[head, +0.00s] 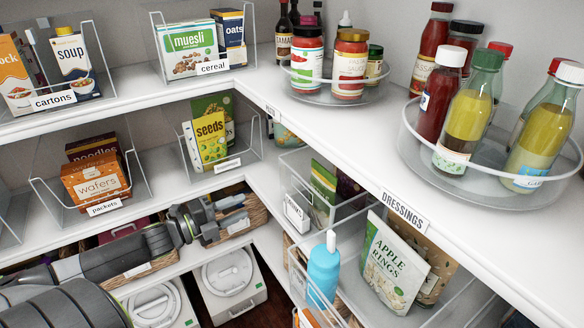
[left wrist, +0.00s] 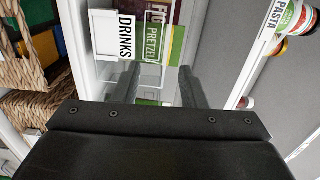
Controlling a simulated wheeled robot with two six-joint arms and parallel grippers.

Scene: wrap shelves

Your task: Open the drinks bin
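The drinks bin is a clear bin (head: 334,216) on the middle shelf in the head view, right of my left gripper. It has a white label on its front and holds a green packet and a dark packet. In the left wrist view its label (left wrist: 125,35) reads DRINKS, and a pretzel packet (left wrist: 153,44) shows behind the front. My left gripper (head: 244,213) is open, with its fingers apart and nothing held. It points toward the bin front; in the left wrist view the fingers (left wrist: 157,88) lie below the label, and I cannot tell if they touch the bin. My right gripper is not in view.
Wicker baskets (head: 258,212) stand behind and below my left gripper. A clear bin with apple rings (head: 392,262) and a blue bottle (head: 323,270) is at the front right. The upper shelf (head: 330,128) overhangs the bins. White lidded containers (head: 227,275) stand lower down.

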